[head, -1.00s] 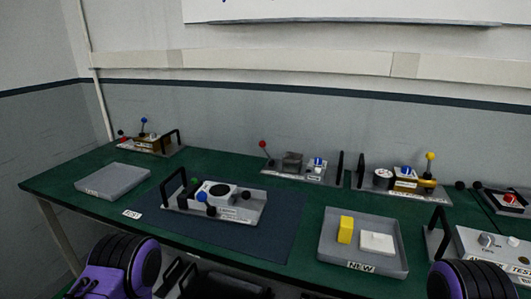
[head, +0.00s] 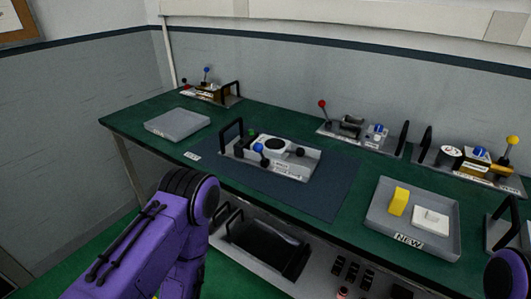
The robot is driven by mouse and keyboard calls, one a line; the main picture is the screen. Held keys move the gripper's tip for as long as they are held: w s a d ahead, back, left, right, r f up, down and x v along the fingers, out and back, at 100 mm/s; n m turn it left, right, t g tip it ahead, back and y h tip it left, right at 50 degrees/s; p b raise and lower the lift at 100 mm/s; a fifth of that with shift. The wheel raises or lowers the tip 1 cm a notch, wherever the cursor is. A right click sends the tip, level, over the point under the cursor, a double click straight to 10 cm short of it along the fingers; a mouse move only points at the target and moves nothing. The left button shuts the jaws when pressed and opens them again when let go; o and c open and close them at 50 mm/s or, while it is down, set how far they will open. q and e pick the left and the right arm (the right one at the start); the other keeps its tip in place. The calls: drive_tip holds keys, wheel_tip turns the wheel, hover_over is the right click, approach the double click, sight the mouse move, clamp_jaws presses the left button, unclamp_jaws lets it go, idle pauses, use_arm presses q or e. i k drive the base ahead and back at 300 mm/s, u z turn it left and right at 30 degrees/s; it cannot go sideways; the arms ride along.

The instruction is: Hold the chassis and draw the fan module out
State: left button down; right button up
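The chassis (head: 308,165) is a grey open frame on the dark mat, in the middle of the head view. A black upright handle (head: 230,130) stands at its left end. In it sits a pale block with a dark round disc, which looks like the fan module (head: 276,145). A blue ball knob (head: 258,147) and a black ball knob (head: 300,152) stand at its front and right; a small green part is at the left. My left arm shows as purple links at lower left, and a bit of my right arm at the right edge. Neither gripper is in view.
A grey tray (head: 160,123) lies left of the mat (head: 335,195). A tray marked NEW (head: 445,245) holds a yellow block (head: 398,201) and a white block (head: 430,218). Lever units line the back of the green bench. A shelf with dark items is below.

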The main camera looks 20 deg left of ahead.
sight(280, 148)
drive_tip(key=u, duration=0.2)
drive_tip(key=k, duration=0.3)
drive_tip(key=u, duration=1.05)
drive_tip(key=k, duration=1.05)
drive_tip(key=u, duration=0.9)
drive_tip(key=i, duration=1.35)
drive_tip(key=z, duration=0.45)
drive_tip(key=i, duration=0.9)
drive_tip(key=z, duration=1.5)
drive_tip(key=i, duration=0.7)
drive_tip(key=z, duration=0.6)
